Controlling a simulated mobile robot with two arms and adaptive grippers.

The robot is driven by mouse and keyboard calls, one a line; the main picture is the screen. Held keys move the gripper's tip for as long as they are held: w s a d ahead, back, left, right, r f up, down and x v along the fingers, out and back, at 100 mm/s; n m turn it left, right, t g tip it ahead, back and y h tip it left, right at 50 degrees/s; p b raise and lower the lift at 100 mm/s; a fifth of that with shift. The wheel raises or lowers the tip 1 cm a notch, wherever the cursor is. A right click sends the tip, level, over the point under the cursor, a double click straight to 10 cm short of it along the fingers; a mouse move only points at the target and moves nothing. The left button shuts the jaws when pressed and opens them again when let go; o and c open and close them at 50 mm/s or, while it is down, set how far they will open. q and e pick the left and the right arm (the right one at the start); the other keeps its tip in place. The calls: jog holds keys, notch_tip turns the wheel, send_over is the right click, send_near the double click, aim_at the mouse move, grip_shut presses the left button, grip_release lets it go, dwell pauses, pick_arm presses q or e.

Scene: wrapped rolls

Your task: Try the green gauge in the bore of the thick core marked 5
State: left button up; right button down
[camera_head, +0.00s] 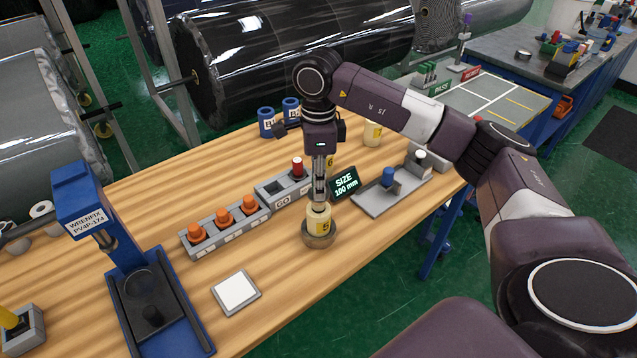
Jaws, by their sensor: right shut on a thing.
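The thick core marked 5 (318,221) is cream with a yellow label and stands upright in a round brown-grey holder (319,239) on the wooden bench. My right gripper (320,202) points straight down at the core's top. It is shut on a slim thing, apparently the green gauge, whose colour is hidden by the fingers. The fingers and the core's rim overlap, so I cannot tell how far anything is in the bore. The GO rack (283,198) holds a red gauge (297,167) at its right, and its left place looks empty. My left gripper is not in view.
A rack of orange plugs (222,221) and a white pad (237,291) lie to the left. A blue press (152,290) stands front left. Bare wood lies front right of the core.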

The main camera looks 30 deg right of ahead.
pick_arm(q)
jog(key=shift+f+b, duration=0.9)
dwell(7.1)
